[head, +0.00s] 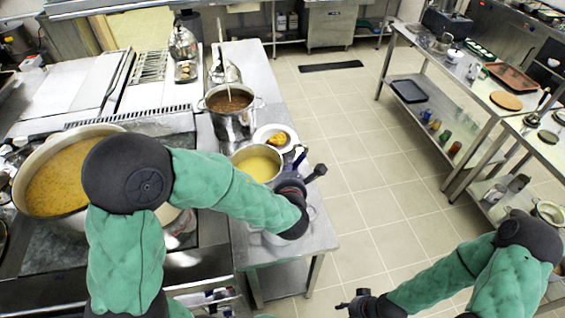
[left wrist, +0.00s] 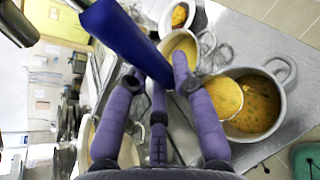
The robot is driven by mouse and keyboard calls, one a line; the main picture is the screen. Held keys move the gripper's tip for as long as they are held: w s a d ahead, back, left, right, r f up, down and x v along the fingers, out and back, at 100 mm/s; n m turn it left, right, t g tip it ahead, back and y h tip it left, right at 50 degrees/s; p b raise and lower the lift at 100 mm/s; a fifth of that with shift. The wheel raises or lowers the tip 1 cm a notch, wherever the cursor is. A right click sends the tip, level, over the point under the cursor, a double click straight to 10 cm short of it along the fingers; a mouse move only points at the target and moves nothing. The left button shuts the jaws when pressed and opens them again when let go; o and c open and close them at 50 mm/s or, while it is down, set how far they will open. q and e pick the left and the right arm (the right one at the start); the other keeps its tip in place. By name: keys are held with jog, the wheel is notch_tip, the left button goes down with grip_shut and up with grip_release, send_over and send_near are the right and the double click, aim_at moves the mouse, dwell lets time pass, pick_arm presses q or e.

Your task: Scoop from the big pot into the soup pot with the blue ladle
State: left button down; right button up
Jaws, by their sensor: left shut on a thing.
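My left gripper (head: 306,176) is shut on the blue ladle's handle (left wrist: 122,38), which runs up and left between its fingers in the left wrist view. The ladle's bowl (left wrist: 224,97) appears over the soup pot (left wrist: 283,118) and holds yellow soup; whether it touches the soup below is unclear. The soup pot has specked yellow-brown soup in it. In the head view my gripper and arm hide most of this pot. The big pot (head: 28,160), with specked yellow soup, stands on the stove at the left, partly behind my left arm. My right gripper (head: 352,303) is low and apart; its fingers are too small to read.
A smaller pot of yellow soup (head: 238,155), a plate with food (head: 264,134) and a steel pot of brown soup (head: 232,124) stand farther back on the counter. Tiled floor (head: 370,180) is clear at the right, before shelved tables (head: 462,85).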

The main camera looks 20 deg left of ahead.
pick_arm(q)
jog(key=w+d+f+m+t+y+b, duration=0.1)
jog(key=d+f+m+y, duration=0.1)
jog(key=d+f+m, duration=0.3)
jog(key=w+d+f+m+t+y+b, duration=0.1)
jog(key=w+d+f+m+y+b, duration=0.1)
jog(key=d+f+m, duration=0.4)
jog(key=shift+d+f+m+y, duration=0.3)
jog(key=shift+d+f+y, duration=0.4)
jog(key=shift+d, duration=2.1)
dwell(1.8)
